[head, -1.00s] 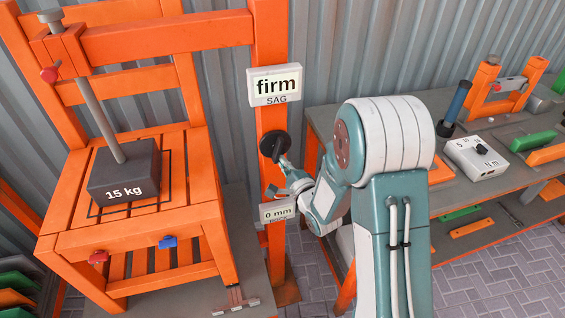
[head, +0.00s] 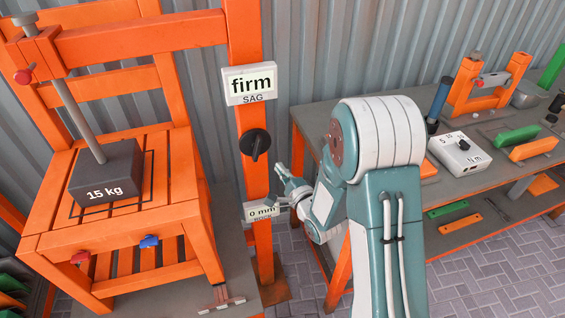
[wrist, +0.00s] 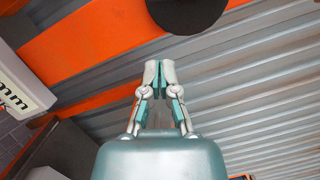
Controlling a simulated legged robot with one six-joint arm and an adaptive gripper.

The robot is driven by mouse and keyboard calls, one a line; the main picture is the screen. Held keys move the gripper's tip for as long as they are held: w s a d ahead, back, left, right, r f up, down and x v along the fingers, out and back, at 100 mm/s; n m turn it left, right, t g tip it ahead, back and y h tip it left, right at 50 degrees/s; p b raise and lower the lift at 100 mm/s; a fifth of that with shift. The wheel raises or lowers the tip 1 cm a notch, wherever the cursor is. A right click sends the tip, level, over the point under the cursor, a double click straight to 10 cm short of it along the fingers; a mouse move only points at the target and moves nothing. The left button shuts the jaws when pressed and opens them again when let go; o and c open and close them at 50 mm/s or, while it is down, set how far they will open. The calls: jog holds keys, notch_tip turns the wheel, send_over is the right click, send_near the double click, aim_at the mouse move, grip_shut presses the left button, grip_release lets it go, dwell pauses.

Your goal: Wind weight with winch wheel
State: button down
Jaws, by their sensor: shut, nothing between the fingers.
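A "0 mm ROCK" sign (head: 261,212) is on the post just beside my gripper. A workbench (head: 310,118) with a white dial box (head: 461,153) and orange and green pieces stands at right.

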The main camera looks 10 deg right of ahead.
aim_at(257, 157)
jog(key=s+d, duration=0.5)
jog(key=s, duration=0.1)
jog(key=w+a+n, duration=0.1)
jog(key=w+a, duration=0.4)
jog(key=w, duration=0.4)
jog(key=shift+m, duration=0.6)
jog(key=a, duration=0.1)
jog(key=a+r, duration=0.1)
jog(key=a, duration=0.1)
jog(key=s+a, duration=0.1)
jog(key=a, duration=0.1)
jog(key=shift+s+a+r, duration=0.1)
jog(key=shift+a+r, duration=0.05)
jog(key=shift+r, duration=0.25)
